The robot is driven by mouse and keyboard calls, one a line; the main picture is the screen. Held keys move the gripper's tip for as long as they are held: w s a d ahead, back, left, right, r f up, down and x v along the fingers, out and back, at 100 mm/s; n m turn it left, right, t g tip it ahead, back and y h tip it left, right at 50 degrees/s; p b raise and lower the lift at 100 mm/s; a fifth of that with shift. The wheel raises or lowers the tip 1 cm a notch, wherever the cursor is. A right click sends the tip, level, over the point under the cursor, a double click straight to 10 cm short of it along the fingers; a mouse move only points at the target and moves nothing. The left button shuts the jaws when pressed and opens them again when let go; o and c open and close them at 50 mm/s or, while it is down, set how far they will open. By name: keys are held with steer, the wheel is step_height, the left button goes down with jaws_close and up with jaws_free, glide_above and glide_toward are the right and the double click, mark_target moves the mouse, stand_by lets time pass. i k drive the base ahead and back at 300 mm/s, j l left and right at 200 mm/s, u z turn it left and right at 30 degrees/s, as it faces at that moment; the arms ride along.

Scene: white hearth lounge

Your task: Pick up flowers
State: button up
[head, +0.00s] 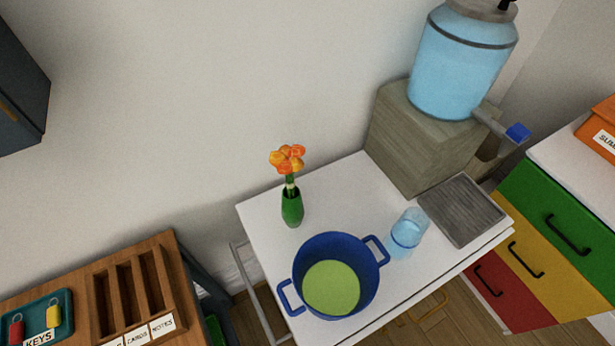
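Orange flowers (287,158) stand upright in a small green vase (292,209). The vase is on a white table (330,186), near its left back part, close to the wall. A blue two-handled pot (336,240) with green contents stands in front of the vase and slightly right. My gripper is not in view.
A glass of blue liquid (407,233) stands right of the pot. A water dispenser (462,60) sits on a wooden block (413,138) near a grey drip tray (462,210). Coloured drawers (540,240) stand right; a wooden organizer (135,290) with a key tray (38,312) is left.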

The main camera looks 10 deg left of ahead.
mark_target(279, 159)
steer(key=u, duration=0.65)
steer(key=l+u, duration=0.15)
steer(key=u, duration=0.5)
steer(key=i+l+u, duration=0.1)
steer(key=u, duration=0.55)
steer(key=l+u, duration=0.1)
steer(key=u, duration=1.25)
steer(key=k+l+u, duration=0.1)
steer(key=u, duration=1.2)
steer(key=k+u, duration=0.1)
steer(key=u, duration=0.55)
steer(key=k+l+u, duration=0.1)
steer(key=k, duration=0.15)
steer(key=k+z, duration=0.1)
steer(key=z, duration=0.35)
steer(key=k+l+z, duration=0.1)
steer(key=z, duration=0.3)
